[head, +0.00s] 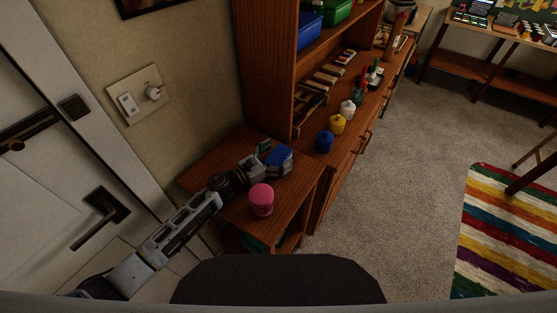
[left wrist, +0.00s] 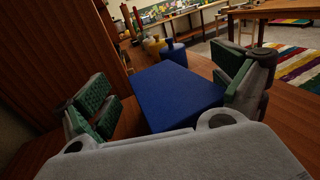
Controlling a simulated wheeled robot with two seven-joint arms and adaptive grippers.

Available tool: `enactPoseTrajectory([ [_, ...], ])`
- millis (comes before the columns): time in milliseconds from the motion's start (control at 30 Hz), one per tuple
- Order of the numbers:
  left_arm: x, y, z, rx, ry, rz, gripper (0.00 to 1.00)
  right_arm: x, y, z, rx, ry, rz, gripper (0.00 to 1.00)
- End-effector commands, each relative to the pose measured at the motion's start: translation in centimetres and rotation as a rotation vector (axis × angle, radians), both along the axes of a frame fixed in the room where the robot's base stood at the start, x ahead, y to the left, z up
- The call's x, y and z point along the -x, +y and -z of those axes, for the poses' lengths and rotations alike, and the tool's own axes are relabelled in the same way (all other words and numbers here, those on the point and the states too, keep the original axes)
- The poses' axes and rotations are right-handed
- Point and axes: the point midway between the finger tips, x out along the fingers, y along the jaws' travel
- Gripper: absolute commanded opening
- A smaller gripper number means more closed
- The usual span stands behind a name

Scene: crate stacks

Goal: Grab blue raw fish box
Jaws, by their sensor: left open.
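A blue box (head: 279,157) sits on the small wooden side cabinet beside the tall shelf unit. My left gripper (head: 268,158) reaches over the cabinet top at the box. In the left wrist view the blue box (left wrist: 178,97) lies between the two green-padded fingers of my left gripper (left wrist: 170,105). The fingers are spread apart, with a visible gap on the left side of the box; the right finger is close to the box, and I cannot tell whether it touches. Any label on the box is not readable. My right gripper is not in view.
A pink jar (head: 261,200) stands on the cabinet near my left gripper. The wooden shelf wall (left wrist: 62,52) rises at the left in the wrist view. Blue, yellow and white jars (head: 338,124) line the long counter. A white door (head: 60,150) is at the left; carpet (head: 400,190) is open at the right.

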Motion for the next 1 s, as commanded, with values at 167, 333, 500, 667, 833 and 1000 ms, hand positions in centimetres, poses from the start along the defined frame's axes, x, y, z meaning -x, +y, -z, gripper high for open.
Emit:
enactPoseTrajectory([
  [167, 0.02, 0.01, 0.01, 0.0, 0.0, 0.0, 0.96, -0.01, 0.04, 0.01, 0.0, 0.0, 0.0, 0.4],
  [333, 0.03, 0.02, 0.01, 0.0, 0.0, 0.0, 0.78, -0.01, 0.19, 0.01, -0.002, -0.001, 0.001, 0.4],
  [500, 0.02, 0.02, 0.01, 0.0, 0.0, 0.0, 0.56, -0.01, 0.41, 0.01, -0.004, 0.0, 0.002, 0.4],
  [667, 0.03, 0.03, 0.03, 0.0, 0.0, 0.0, 0.35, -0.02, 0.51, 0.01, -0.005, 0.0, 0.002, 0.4],
  [833, 0.02, 0.01, -0.01, 0.0, 0.0, 0.0, 0.28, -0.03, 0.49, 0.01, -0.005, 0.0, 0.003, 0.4],
  [1000, 0.03, 0.02, -0.02, 0.0, 0.0, 0.0, 0.28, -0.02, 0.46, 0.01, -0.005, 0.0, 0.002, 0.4],
])
